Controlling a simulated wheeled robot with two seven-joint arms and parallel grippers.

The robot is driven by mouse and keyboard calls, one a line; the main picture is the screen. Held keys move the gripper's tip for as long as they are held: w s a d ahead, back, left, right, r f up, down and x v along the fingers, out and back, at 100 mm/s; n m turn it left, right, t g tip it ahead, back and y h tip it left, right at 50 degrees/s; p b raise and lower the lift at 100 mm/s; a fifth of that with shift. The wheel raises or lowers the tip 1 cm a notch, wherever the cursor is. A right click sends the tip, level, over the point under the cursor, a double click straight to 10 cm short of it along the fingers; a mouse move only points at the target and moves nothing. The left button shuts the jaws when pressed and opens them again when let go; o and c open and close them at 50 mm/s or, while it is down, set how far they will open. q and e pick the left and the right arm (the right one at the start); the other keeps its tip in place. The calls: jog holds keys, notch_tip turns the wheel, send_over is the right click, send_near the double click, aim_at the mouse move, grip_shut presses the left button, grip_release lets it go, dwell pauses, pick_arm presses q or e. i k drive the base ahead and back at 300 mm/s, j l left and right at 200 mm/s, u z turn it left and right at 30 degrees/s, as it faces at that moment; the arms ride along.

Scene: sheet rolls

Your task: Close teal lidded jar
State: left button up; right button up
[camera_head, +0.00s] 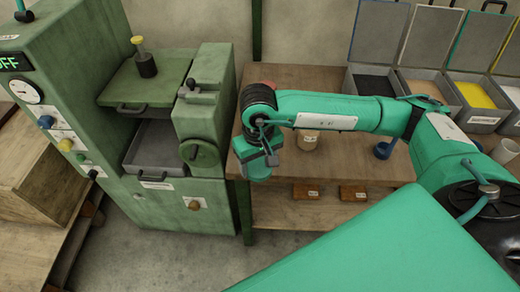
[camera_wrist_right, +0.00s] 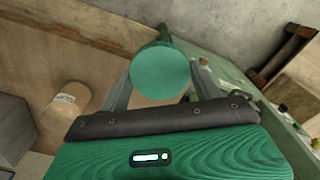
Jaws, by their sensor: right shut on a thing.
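My right gripper (camera_head: 262,172) hangs over the left end of the wooden bench, beside the green press. In the right wrist view its two fingers (camera_wrist_right: 165,88) are shut on a round teal lid (camera_wrist_right: 160,72), with a darker teal part showing past its far edge. A beige jar (camera_head: 307,140) with a white label stands on the bench, to the right of the gripper in the head view. The jar also shows in the right wrist view (camera_wrist_right: 62,112), left of the held lid and apart from it. My left gripper is not in view.
The green press (camera_head: 210,120) stands close on the left. Open bins with powders (camera_head: 482,95) line the bench's back right. A blue cup-like object (camera_head: 384,149) stands on the bench right of the jar.

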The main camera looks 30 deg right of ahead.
aim_at(307, 141)
jog(key=l, duration=0.8)
jog(key=k+l+u, duration=0.1)
jog(key=l, duration=0.75)
jog(key=k+l, duration=0.15)
jog(key=l, duration=0.65)
jog(key=i+u, duration=0.05)
